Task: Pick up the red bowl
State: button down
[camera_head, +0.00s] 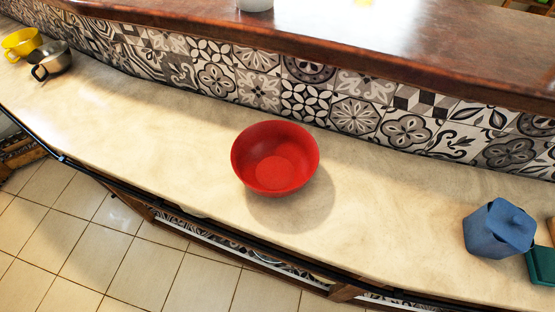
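The red bowl (275,158) is round, upright and looks empty. It sits on the pale stone counter (160,125) near the middle of the head view, with bare counter around it. My gripper is not in this view, so its place relative to the bowl cannot be told.
Yellow (21,43) and dark grey (51,60) cups stand at the far left. A blue lidded container (497,228) and a teal object (541,265) are at the right. A patterned tile wall and raised wooden ledge (330,45) run behind; a dark rail edges the front.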

aim_at(273, 158)
jog(key=i+j+z, duration=0.15)
jog(key=j+z, duration=0.35)
jog(key=j, duration=0.65)
jog(key=j+z, duration=0.5)
jog(key=j, duration=0.65)
